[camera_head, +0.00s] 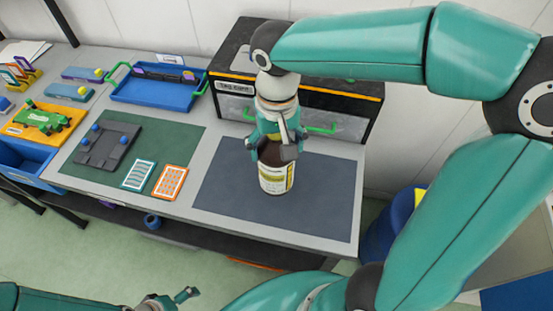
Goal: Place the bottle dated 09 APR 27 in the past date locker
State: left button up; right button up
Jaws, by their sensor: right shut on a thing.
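A brown bottle with a white and yellow label (275,180) is upright over the dark grey mat (325,205). Its printed date is too small to read. My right gripper (275,150) comes down from above and is shut on the bottle's upper part, hiding its top. I cannot tell whether the bottle's base touches the mat. A black cabinet with grey drawer fronts, green handles and an orange edge (237,106) stands behind. Its small label is not legible, so I cannot tell whether it is the past date locker. My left gripper (172,300) is at the bottom edge, partly cut off.
A blue tray with green handles (160,93) is left of the cabinet. A green mat (185,136) holds a dark fixture (106,147) and two cards, one teal (138,175) and one orange (170,182). Bare mat surrounds the bottle.

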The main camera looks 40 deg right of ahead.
jog(key=shift+f, duration=2.6)
jog(key=o, duration=1.7)
